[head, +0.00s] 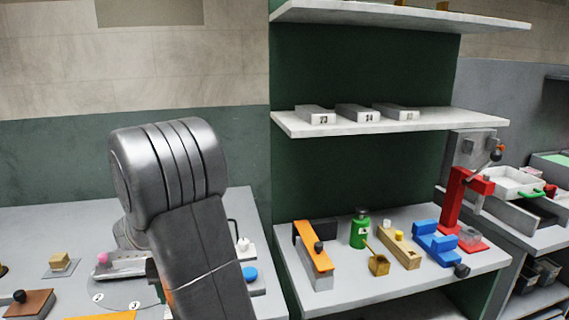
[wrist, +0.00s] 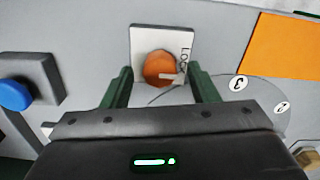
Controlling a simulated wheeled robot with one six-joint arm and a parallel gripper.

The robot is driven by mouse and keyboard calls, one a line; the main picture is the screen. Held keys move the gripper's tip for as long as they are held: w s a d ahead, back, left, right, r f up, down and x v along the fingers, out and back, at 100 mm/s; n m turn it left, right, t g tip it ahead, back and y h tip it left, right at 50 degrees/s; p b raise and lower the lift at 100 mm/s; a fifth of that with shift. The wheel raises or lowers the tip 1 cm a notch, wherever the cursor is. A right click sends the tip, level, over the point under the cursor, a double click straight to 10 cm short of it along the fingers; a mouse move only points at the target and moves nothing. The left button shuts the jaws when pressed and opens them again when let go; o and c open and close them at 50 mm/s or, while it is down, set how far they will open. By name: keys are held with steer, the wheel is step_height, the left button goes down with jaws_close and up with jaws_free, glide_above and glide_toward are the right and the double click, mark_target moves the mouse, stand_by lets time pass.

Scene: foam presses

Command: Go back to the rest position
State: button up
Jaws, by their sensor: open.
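My gripper (wrist: 160,68) is open in the wrist view, with its two dark green fingers spread apart. Between and beyond the fingertips is a round orange knob (wrist: 157,69) on a white plate (wrist: 145,35) with partly visible lettering. Nothing shows held between the fingers. I cannot tell from this view how far the fingertips are from the knob. In the head view my grey arm stands over the left table and hides the gripper.
The wrist view shows a blue button (wrist: 14,95) at left and an orange panel (wrist: 285,48) at right.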

steer(key=m+b, duration=0.1)
steer(key=m, duration=0.3)
steer(key=shift+m, duration=0.3)
steer(key=shift+m+b, duration=0.35)
steer(key=shift+m, duration=1.65)
steer(key=shift+d+r, duration=0.1)
